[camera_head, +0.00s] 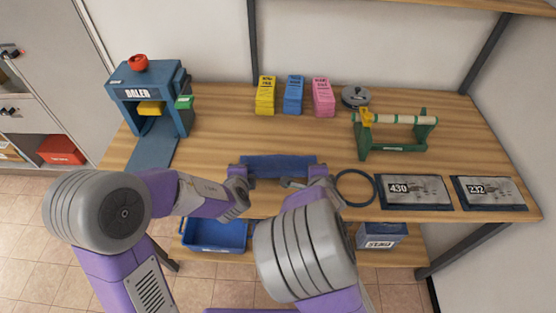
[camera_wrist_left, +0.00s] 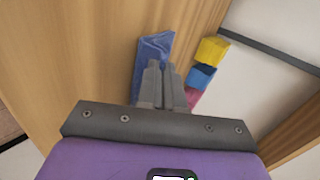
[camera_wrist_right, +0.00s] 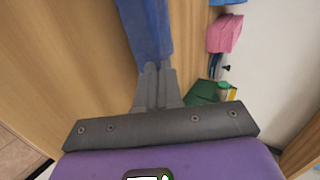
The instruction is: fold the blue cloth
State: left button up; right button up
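The blue cloth (camera_head: 278,166) is a narrow strip at the front middle of the wooden table. My left gripper (camera_head: 243,172) is at its left end, and my right gripper (camera_head: 312,176) is at its right end. In the left wrist view the fingers (camera_wrist_left: 160,68) are close together on the cloth (camera_wrist_left: 153,48). In the right wrist view the fingers (camera_wrist_right: 156,68) are also together at the cloth's edge (camera_wrist_right: 146,30). The fingertips hide the pinched parts, and I cannot tell whether the cloth is lifted.
A black ring (camera_head: 356,188) lies just right of my right gripper. Trays 430 (camera_head: 415,192) and 232 (camera_head: 490,193) lie further right. A blue press (camera_head: 148,95) stands left, a green roller stand (camera_head: 395,135) right. A blue bin (camera_head: 215,235) is below the table.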

pick_arm(q)
jog(key=o, duration=0.7)
pick_arm(e)
jog(key=o, duration=0.7)
pick_arm(q)
jog(key=shift+o, duration=0.2)
pick_arm(e)
jog(key=shift+o, duration=0.2)
pick_arm(q)
jog(key=shift+s+r, duration=0.1)
jog(key=shift+r, duration=0.2)
pick_arm(e)
jog(key=shift+s+r, duration=0.1)
jog(key=shift+r, duration=0.2)
pick_arm(q)
jog(key=s+r, duration=0.6)
jog(key=r, duration=0.2)
jog(key=shift+r, duration=0.2)
pick_arm(e)
jog(key=s+r, duration=0.6)
jog(key=r, duration=0.2)
jog(key=shift+r, duration=0.2)
